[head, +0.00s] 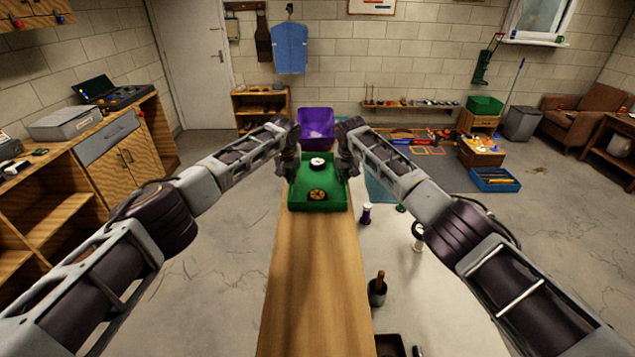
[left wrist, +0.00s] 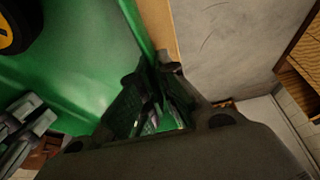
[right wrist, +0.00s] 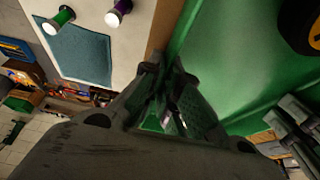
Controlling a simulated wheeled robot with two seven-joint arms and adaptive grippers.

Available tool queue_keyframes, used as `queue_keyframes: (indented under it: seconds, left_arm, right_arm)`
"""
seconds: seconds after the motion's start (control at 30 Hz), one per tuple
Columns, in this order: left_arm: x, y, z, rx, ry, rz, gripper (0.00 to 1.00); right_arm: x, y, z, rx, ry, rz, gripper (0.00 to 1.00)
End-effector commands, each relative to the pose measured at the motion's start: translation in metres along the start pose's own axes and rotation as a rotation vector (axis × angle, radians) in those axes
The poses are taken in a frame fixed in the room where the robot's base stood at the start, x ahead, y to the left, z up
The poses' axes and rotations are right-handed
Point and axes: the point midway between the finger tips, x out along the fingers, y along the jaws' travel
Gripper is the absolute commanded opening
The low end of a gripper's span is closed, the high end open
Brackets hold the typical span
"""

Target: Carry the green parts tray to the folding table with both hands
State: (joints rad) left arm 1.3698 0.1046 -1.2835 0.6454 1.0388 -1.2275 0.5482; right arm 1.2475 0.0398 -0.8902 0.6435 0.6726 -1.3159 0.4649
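The green parts tray (head: 318,205) is at the far end of a long wooden surface (head: 313,280). It holds a round black-and-white part (head: 317,164) and a yellow-and-black wheel-like part (head: 317,194). My left gripper (head: 290,170) is at its left wall and my right gripper (head: 348,170) at its right wall. In the left wrist view the fingers (left wrist: 155,72) close around the green wall; in the right wrist view the fingers (right wrist: 164,74) do likewise. I cannot tell whether the tray touches the wood. I cannot tell for certain which surface is the folding table.
A pale surface right of the wood carries a pot with a brush (head: 377,290) and small bottles (head: 366,214). A purple bin (head: 317,125) stands beyond the tray. A wooden cabinet (head: 125,150) is at left; a blue crate (head: 494,180) lies at right. Open floor shows on the left.

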Motion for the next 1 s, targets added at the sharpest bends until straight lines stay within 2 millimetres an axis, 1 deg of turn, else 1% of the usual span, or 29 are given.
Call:
queue_keyframes:
  seconds: [0.43, 1.0]
  left_arm:
    - [-0.005, 0.000, -0.002, -0.001, 0.001, 0.000, 0.00]
    - [-0.026, -0.001, -0.011, -0.001, 0.001, -0.001, 0.00]
  right_arm:
    - [-0.004, 0.000, -0.002, 0.000, 0.001, 0.000, 0.00]
    - [-0.026, 0.001, -0.011, 0.000, 0.000, 0.001, 0.00]
